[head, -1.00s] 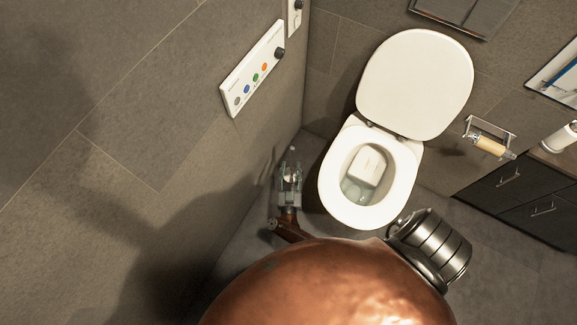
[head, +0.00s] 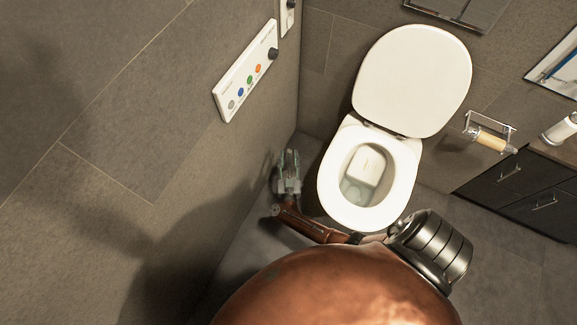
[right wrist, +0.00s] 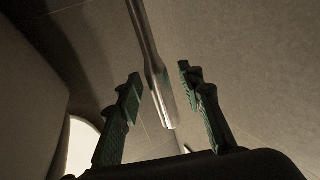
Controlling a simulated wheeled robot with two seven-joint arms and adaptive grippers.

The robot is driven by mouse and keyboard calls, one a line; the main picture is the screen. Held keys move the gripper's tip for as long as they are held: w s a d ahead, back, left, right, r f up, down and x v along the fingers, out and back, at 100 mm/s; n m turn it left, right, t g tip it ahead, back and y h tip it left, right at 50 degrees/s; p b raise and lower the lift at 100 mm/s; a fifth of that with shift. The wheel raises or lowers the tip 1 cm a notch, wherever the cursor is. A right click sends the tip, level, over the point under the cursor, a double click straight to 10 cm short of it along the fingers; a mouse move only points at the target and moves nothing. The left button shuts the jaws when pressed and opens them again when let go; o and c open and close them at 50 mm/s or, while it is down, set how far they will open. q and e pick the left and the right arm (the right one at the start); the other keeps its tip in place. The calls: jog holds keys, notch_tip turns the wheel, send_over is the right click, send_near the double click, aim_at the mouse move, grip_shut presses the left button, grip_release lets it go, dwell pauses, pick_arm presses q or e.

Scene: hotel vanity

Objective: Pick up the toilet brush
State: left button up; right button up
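The toilet brush shows in the right wrist view as a slim, shiny metal handle (right wrist: 157,82) that runs down from the top edge and thickens toward its near end. My right gripper (right wrist: 158,80) is open, with one green-padded finger on each side of the handle and a visible gap on both sides. In the head view my right gripper (head: 288,160) is low in the corner between the left wall and the toilet. There the brush cannot be made out behind the fingers. My left gripper is in neither view.
The toilet (head: 326,180), lid up, stands close to the right of my right gripper. The tiled left wall (head: 235,165) is close on the other side and bears a button panel (head: 246,75). A paper holder (head: 490,137) and dark cabinet (head: 500,190) are farther right.

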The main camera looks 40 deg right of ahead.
grip_shut()
jog(key=shift+r, duration=0.1)
dwell(0.4)
